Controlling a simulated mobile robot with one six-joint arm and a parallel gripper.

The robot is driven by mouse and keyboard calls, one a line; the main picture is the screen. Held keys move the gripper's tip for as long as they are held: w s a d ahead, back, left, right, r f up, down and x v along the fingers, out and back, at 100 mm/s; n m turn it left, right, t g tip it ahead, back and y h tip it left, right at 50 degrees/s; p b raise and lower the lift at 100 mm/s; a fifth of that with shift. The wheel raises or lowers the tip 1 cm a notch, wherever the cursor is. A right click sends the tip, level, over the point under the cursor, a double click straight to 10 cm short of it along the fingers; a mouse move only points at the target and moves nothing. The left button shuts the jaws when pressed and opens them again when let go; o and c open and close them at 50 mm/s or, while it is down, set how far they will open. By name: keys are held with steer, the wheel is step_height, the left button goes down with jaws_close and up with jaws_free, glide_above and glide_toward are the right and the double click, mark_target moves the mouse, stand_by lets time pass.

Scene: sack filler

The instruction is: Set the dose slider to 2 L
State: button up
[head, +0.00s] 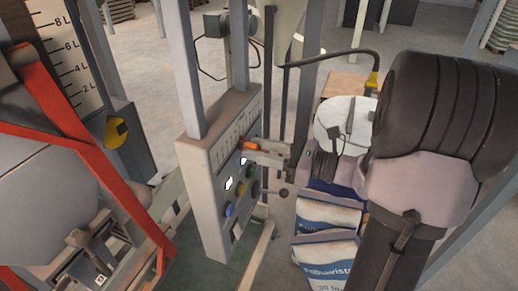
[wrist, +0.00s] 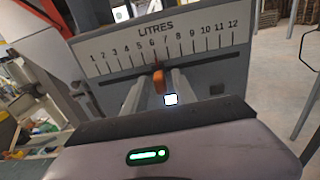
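The dose slider is an orange knob (wrist: 158,81) on the front of a grey panel, under a white LITRES scale (wrist: 165,48) numbered 1 to 12. The knob stands at about the 6 mark. My gripper (wrist: 161,84) has one finger on each side of the knob, with a narrow gap seeming to show beside it, so it looks open around it. In the head view the orange knob (head: 249,146) is at the tips of my gripper (head: 257,149), on the upper part of the grey control box (head: 205,170).
Coloured buttons (head: 242,188) sit on the box below the slider. A red frame and a hopper with its own litre scale (head: 70,50) stand at left. Filled sacks (head: 325,220) stand below my arm. Grey posts rise behind the box.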

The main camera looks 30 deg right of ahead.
jaws_close()
stand_by(1.2)
